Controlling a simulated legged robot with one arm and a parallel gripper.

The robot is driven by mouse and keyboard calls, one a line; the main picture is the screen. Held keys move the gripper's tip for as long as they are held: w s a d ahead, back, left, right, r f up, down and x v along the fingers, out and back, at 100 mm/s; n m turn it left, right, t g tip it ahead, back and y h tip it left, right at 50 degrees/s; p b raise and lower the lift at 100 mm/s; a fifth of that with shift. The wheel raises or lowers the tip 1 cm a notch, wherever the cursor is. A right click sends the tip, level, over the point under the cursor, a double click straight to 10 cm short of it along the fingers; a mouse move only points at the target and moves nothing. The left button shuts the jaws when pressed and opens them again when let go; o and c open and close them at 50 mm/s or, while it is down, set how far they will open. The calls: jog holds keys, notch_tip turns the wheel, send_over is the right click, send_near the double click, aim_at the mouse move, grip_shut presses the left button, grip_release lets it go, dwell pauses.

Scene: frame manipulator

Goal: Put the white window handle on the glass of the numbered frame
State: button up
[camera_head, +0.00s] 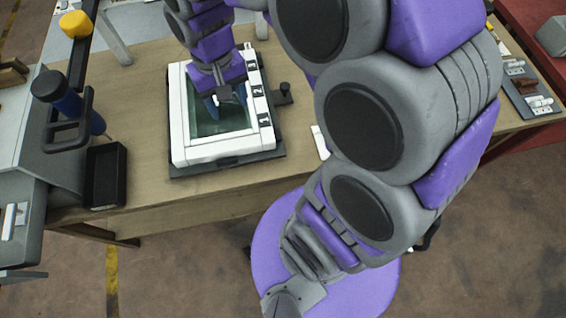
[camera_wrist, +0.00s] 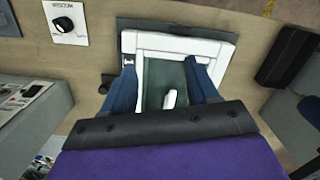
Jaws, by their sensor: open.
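The numbered frame (camera_head: 180,135) is a white rectangle with black number tiles along its right side, around dark green glass (camera_head: 207,125). It lies on a dark base on the wooden table. In the wrist view, the frame (camera_wrist: 180,45) and its glass (camera_wrist: 160,75) are seen from above. A small white handle (camera_wrist: 169,99) appears over the glass, between my blue fingers and apart from both. My gripper (camera_wrist: 160,67) is open. In the head view, my gripper (camera_head: 228,98) points down at the glass; the handle cannot be made out clearly there.
A black knob (camera_head: 285,91) sticks out beside the frame. A black bin (camera_head: 106,175) and a blue tool (camera_head: 75,105) stand left. My arm hides much of the table's right part.

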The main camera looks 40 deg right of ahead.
jog(key=s+d+n, duration=0.1)
jog(key=s, duration=1.7)
jog(key=shift+s+f+g, duration=0.35)
jog(key=shift+s+g, duration=0.05)
jog(key=shift+d, duration=0.1)
